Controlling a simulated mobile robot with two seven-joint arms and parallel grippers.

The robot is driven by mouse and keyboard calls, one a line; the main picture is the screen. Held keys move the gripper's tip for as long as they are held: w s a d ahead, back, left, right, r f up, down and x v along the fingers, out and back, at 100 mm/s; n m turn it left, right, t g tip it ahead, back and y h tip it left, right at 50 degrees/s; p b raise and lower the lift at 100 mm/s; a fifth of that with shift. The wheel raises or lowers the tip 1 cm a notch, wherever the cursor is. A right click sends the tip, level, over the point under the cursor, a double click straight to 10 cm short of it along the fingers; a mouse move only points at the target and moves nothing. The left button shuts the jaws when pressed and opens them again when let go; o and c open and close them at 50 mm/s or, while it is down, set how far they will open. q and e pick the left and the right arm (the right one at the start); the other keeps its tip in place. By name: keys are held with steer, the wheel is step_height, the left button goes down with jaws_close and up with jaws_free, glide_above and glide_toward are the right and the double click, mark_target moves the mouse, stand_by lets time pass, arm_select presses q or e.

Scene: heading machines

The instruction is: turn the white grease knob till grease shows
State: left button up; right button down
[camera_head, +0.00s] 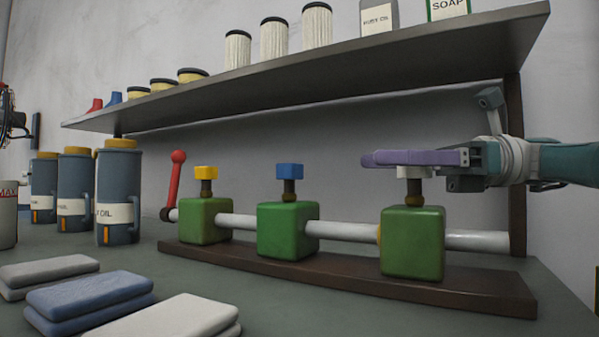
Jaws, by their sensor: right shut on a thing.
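The white knob (410,172) sits on a short brown stem on top of the rightmost green block (413,243). My right gripper (415,158), with purple fingers, comes in from the right and is shut on the white knob. The fingers hide most of the knob; its lower part shows beneath them. A small yellowish patch (379,232) shows at the left side of this block, where the white pipe meets it; I cannot tell for certain whether it is grease.
Two other green blocks carry a yellow knob (206,172) and a blue knob (290,170). A red lever (177,178) stands at the pipe's left end. Oil canisters (118,195) stand left, folded cloths (90,297) lie in front, and a loaded shelf (330,75) hangs above.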

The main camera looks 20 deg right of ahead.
arm_select(q)
steer(key=shift+d, duration=0.15)
arm_select(e)
steer(key=shift+f, duration=0.1)
steer(key=shift+c, duration=1.5)
jaws_free()
steer(key=shift+a, duration=0.1)
